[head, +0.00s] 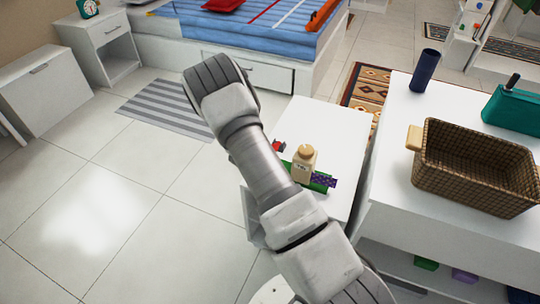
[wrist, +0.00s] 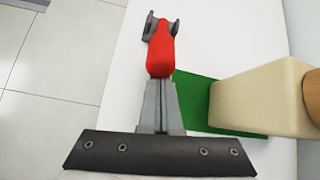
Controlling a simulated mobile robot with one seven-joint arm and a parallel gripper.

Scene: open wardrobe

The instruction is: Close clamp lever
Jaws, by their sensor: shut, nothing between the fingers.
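The clamp (wrist: 161,50) has a red body or lever and dark grey metal parts at its far end. It lies on the white table top in the wrist view. In the head view a small red part of the clamp (head: 279,146) shows beside my arm. My gripper (wrist: 160,82) is shut and empty, its grey fingertips at the near end of the red part. I cannot tell whether they touch it. The lever's angle is not clear. In the head view my arm hides the gripper.
A beige bottle (wrist: 262,100) stands just right of my fingers, by a flat green item (wrist: 195,92). A purple patterned item (head: 323,180) lies beside the bottle. A wicker basket (head: 425,170) stands on the white cabinet at right. The floor at left is open.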

